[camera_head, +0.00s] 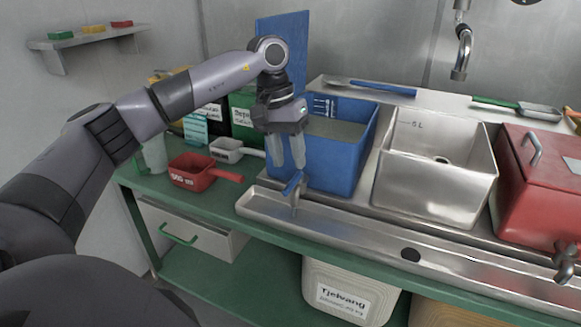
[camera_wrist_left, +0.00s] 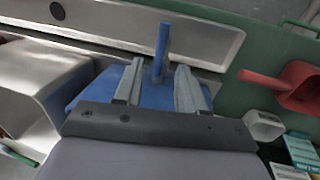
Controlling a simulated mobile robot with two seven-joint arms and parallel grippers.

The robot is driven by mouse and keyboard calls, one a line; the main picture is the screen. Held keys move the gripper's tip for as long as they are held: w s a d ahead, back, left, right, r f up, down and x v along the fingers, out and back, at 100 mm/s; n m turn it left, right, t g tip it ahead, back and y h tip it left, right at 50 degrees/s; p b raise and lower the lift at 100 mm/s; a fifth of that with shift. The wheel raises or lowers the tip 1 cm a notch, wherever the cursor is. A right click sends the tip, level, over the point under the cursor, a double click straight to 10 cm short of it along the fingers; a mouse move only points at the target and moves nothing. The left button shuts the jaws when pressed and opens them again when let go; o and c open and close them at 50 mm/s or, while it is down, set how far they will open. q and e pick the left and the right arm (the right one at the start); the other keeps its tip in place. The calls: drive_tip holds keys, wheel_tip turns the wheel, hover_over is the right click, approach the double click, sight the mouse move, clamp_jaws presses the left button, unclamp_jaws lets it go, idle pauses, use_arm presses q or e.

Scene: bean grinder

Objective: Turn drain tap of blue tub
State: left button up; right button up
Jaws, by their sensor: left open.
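The blue tub (camera_head: 338,157) stands behind the metal drain trough, partly filled with greyish contents. Its drain tap has a blue lever handle (camera_head: 293,184) on the tub's front, above the trough. In the left wrist view the blue lever (camera_wrist_left: 161,48) shows between and beyond the fingertips. My left gripper (camera_head: 286,166) is open and points down in front of the tub, just above the lever. I see no contact between fingers and lever. In the left wrist view the left gripper's fingers (camera_wrist_left: 156,85) are apart with nothing held. My right gripper is not in view.
The steel drain trough (camera_head: 350,229) runs along the bench front. A steel tub (camera_head: 434,170) and a red lidded tub (camera_head: 540,190) stand to the right. A red scoop (camera_head: 190,171) and a white scoop (camera_head: 226,149) lie left of the gripper. A drawer with a green handle (camera_head: 178,236) is below.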

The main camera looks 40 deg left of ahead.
use_arm(q)
drive_tip(key=shift+s+a+r, duration=0.1)
drive_tip(key=shift+a+r, duration=0.1)
drive_tip(key=shift+r, duration=0.65)
drive_tip(key=shift+a+r, duration=0.15)
drive_tip(key=shift+r, duration=0.65)
